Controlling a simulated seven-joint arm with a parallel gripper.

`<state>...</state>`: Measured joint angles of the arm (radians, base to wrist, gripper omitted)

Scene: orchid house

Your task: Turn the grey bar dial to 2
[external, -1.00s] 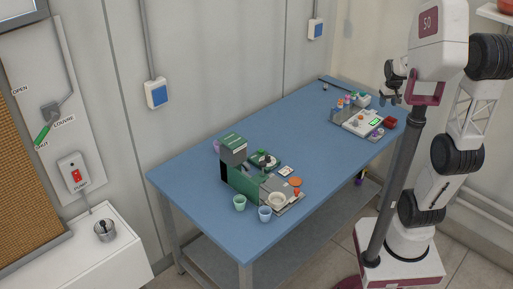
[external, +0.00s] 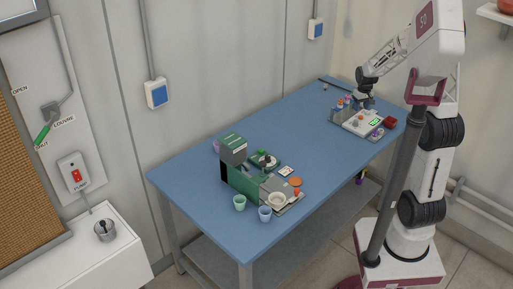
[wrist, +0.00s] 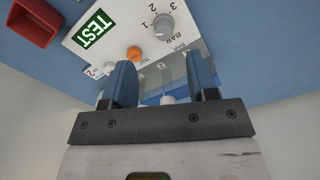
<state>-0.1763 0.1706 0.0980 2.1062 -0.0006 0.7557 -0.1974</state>
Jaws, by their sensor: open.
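The grey bar dial (wrist: 163,25) is a round knob on a white panel (wrist: 112,12), with the marks 1, 2 and 3 around it in the wrist view. I cannot tell clearly which mark its pointer faces. My gripper (wrist: 160,62) is open and empty, its two blue fingers apart and not touching the dial, which appears beyond the fingertips. In the external view my gripper (external: 366,101) is over the back of the white device (external: 352,125) at the table's far end. The dial is too small there to read.
The panel carries an orange button (wrist: 134,54) and a lit green display reading TEST (wrist: 93,28). A red bin (wrist: 35,22) sits beside it. Small coloured-topped items (external: 345,101) stand behind the device. The blue table (external: 290,125) is clear in its middle.

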